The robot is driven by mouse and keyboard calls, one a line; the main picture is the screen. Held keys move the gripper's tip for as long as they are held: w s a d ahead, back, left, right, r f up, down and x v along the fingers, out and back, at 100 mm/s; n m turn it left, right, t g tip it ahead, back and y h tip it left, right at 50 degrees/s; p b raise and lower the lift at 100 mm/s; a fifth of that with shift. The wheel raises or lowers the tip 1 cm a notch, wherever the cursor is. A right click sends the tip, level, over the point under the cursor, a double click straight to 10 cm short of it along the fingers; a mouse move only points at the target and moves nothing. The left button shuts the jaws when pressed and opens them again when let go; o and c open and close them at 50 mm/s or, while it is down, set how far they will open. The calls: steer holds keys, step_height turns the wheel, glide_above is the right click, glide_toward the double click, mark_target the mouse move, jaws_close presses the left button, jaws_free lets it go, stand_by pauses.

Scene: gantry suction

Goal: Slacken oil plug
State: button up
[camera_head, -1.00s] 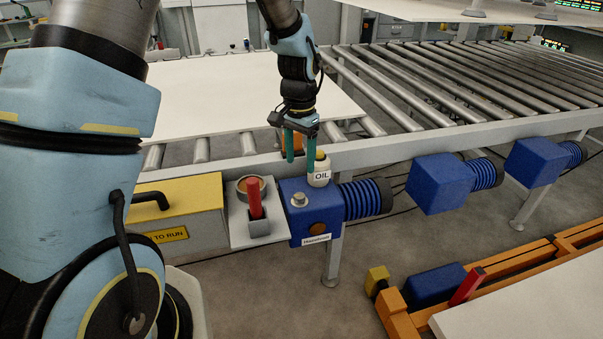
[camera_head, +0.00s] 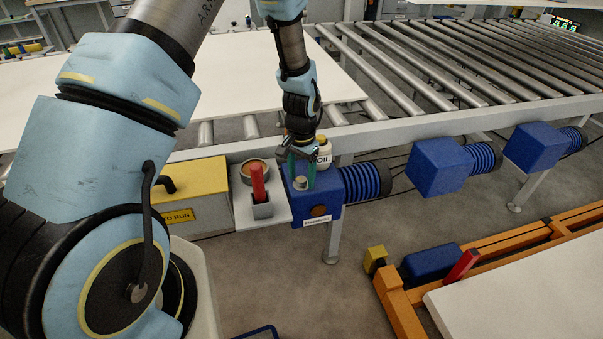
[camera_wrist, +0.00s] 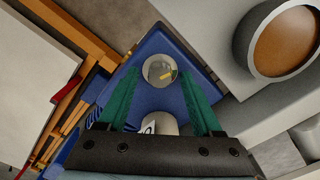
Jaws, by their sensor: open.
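The oil plug (camera_head: 300,183) is a round silvery plug on top of the blue gearbox housing (camera_head: 322,204). I cannot tell whether the tips reach down to the plug's height. Nothing is held.
A white oil bottle (camera_head: 324,154) stands right behind my gripper. To the left, a grey shelf holds a brown-filled cup (camera_head: 255,167) and a red-handled tool (camera_head: 258,184) in a holder. A yellow-topped box (camera_head: 195,190) stands farther left. The roller conveyor (camera_head: 420,75) runs behind.

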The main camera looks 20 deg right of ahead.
jaws_close()
stand_by(0.6)
